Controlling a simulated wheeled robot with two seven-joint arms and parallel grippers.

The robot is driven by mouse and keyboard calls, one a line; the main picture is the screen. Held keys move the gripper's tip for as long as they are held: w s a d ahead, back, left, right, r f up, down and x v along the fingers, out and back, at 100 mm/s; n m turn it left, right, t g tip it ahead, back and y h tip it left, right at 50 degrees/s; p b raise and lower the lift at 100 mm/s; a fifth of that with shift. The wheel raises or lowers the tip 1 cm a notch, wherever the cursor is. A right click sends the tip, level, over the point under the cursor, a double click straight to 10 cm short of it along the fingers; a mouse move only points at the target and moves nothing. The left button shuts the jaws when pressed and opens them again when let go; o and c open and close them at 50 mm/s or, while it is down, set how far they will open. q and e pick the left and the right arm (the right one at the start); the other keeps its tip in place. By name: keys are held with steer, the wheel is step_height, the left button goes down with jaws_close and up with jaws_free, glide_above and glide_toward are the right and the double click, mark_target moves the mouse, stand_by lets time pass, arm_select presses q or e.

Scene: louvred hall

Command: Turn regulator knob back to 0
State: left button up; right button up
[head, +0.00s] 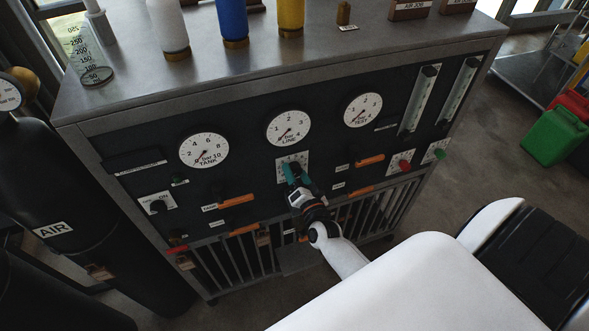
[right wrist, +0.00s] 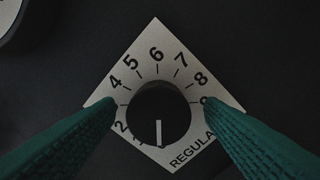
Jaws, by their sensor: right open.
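The regulator knob (right wrist: 160,108) is round and black on a pale diamond-shaped number plate (right wrist: 157,47) in the right wrist view. Its white pointer line points straight down in that view, towards the plate's lower corner, just right of the low numbers. I cannot read a 0 there. In the head view the plate (head: 283,160) is under the LINE gauge (head: 289,128), with the knob hidden by my gripper. My right gripper (right wrist: 158,104) is open, its green fingers either side of the knob with gaps visible. It also shows in the head view (head: 290,168). My left gripper is out of view.
The dark panel also holds a TANK gauge (head: 204,151), a TEST gauge (head: 363,110), orange handles (head: 238,201), a red knob (head: 405,166) and a green knob (head: 439,154). Two flow tubes stand right. Bottles stand on the metal top; an AIR cylinder (head: 40,180) is at left.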

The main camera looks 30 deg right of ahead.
steer(key=p+v, duration=0.1)
steer(key=v, duration=0.5)
steer(key=shift+s+p, duration=0.25)
steer(key=shift+p, duration=0.1)
